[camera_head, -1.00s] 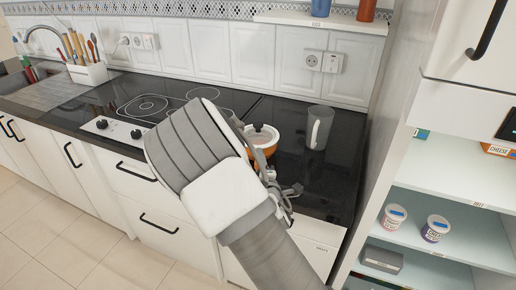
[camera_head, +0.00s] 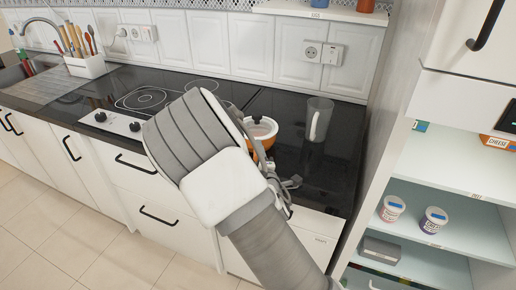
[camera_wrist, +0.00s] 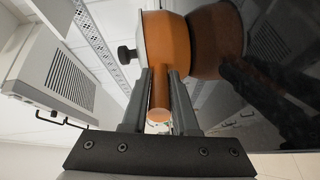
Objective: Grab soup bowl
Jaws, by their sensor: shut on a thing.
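The soup bowl (camera_head: 262,132) is an orange pot with a pale lid and a dark knob. It stands upright on the black countertop (camera_head: 330,175); my arm hides part of it in the head view. In the wrist view the bowl (camera_wrist: 168,38) lies sideways in the picture, with its reflection beside it on the glossy counter. My gripper (camera_wrist: 161,78) has one finger on each side of the bowl's orange handle and is shut on it. In the head view the fingers are mostly hidden behind my arm.
The cooktop (camera_head: 150,98) is to the left. A tiled wall (camera_head: 255,50) is behind. An open shelf unit (camera_head: 440,185) with tubs borders the counter's right side.

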